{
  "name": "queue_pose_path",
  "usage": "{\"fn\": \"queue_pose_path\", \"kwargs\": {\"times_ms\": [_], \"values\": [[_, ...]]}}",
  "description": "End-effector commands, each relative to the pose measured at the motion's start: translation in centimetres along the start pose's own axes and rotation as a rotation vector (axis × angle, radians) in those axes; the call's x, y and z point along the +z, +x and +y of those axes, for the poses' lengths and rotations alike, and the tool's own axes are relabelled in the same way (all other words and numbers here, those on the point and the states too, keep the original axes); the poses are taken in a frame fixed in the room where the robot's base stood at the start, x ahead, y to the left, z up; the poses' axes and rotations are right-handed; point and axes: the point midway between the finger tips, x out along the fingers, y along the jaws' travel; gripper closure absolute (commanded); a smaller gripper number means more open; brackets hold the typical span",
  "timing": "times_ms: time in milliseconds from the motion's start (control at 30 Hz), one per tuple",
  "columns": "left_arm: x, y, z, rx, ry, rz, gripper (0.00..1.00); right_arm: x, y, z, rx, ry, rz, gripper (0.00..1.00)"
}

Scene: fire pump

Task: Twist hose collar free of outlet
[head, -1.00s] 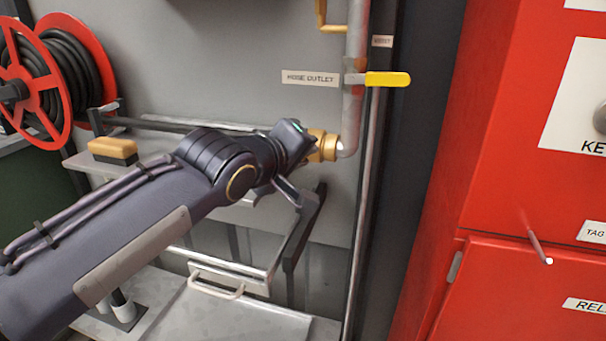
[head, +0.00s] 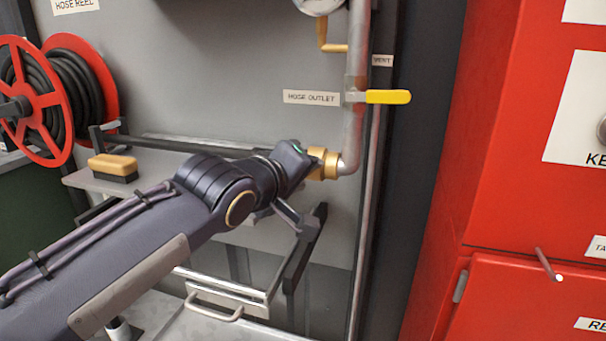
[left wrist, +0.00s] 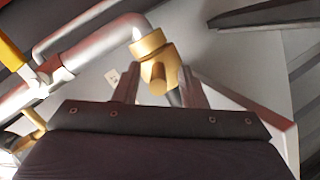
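The brass hose collar (head: 325,163) sits on the elbow at the foot of the grey outlet pipe (head: 352,135), below the "HOSE OUTLET" label. My left gripper (head: 308,165) is at the collar from the left and hides part of it. In the left wrist view, the collar (left wrist: 152,62) lies between the two fingers of my left gripper (left wrist: 159,85), which appear to be shut on its sides. A short dark piece shows behind the collar between the fingers. The collar still meets the pipe elbow. My right gripper is out of view.
A yellow valve lever (head: 388,97) sticks out to the right above the outlet. A red hose reel (head: 55,95) stands at left. A yellow-topped brush (head: 113,167) lies on a grey shelf. A red cabinet (head: 500,200) fills the right.

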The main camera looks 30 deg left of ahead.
Motion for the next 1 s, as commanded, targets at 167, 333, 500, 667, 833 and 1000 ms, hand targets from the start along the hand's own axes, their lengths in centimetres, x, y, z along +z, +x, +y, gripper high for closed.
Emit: {"fn": "queue_pose_path", "kwargs": {"times_ms": [167,333,500,667,833,1000], "values": [[-0.1,-0.8,0.1,0.002,-0.001,0.002,0.62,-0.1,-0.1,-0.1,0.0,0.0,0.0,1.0],[-0.1,-3.6,0.2,0.004,0.0,0.003,0.62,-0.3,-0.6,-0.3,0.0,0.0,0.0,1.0],[-0.1,-6.3,0.1,0.002,0.0,0.003,0.62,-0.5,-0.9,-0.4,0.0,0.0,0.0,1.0],[0.0,-7.7,0.0,0.001,0.0,0.001,0.62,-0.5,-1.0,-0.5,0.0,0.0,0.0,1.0],[0.0,-7.8,0.0,-0.001,0.001,-0.001,0.62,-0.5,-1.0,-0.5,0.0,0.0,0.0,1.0],[0.0,-7.8,0.0,0.0,0.0,0.0,0.62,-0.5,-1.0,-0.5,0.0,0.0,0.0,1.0]]}}
